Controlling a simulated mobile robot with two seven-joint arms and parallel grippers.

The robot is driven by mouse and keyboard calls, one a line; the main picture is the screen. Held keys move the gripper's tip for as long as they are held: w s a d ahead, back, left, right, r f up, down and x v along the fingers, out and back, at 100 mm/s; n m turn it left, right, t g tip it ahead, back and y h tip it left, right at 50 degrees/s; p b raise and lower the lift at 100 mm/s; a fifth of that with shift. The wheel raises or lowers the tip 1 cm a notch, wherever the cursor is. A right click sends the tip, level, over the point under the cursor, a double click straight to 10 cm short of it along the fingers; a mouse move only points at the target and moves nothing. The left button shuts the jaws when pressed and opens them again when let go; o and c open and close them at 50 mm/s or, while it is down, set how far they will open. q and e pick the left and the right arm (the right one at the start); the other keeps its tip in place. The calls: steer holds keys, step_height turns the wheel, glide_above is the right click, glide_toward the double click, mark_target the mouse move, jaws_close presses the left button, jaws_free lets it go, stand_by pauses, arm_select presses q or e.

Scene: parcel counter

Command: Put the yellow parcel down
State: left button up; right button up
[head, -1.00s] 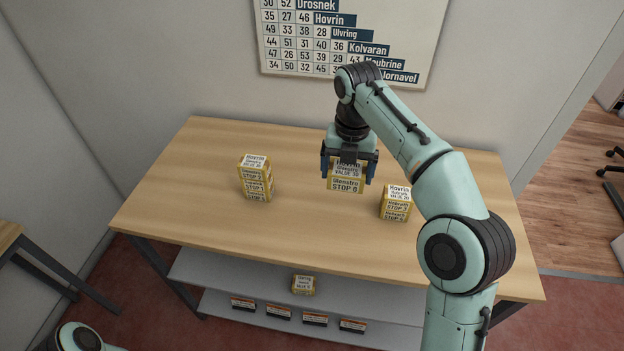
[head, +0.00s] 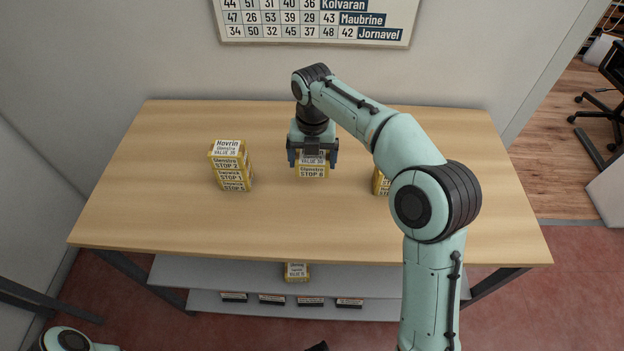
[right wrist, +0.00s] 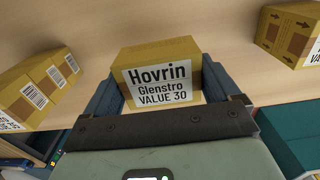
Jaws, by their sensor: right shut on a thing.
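The yellow parcel (head: 312,171) is a small box with white labels reading Hovrin, Glenstro, value 30 and stop 6. It is between the fingers of my right gripper (head: 313,161), which is shut on it from above. The parcel also shows upright between the two fingers in the right wrist view (right wrist: 160,57). It is over the middle of the wooden counter (head: 270,225); I cannot tell whether its underside touches the top. My left gripper is not clearly in view; only part of my left arm shows at the bottom left.
A stack of yellow parcels (head: 231,170) stands on the counter left of the held one. Another yellow stack (head: 380,184) stands to the right, partly behind my right arm. A single parcel (head: 296,273) is on the shelf below. Bare counter lies around the held parcel.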

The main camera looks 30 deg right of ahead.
steer(key=shift+f+b, duration=0.55)
steer(key=shift+f, duration=2.9)
steer(key=shift+f, duration=0.1)
steer(key=o, duration=0.9)
steer(key=shift+c, duration=0.2)
step_height(320, 180, up, 12)
steer(key=p, duration=0.2)
steer(key=shift+p, duration=0.4)
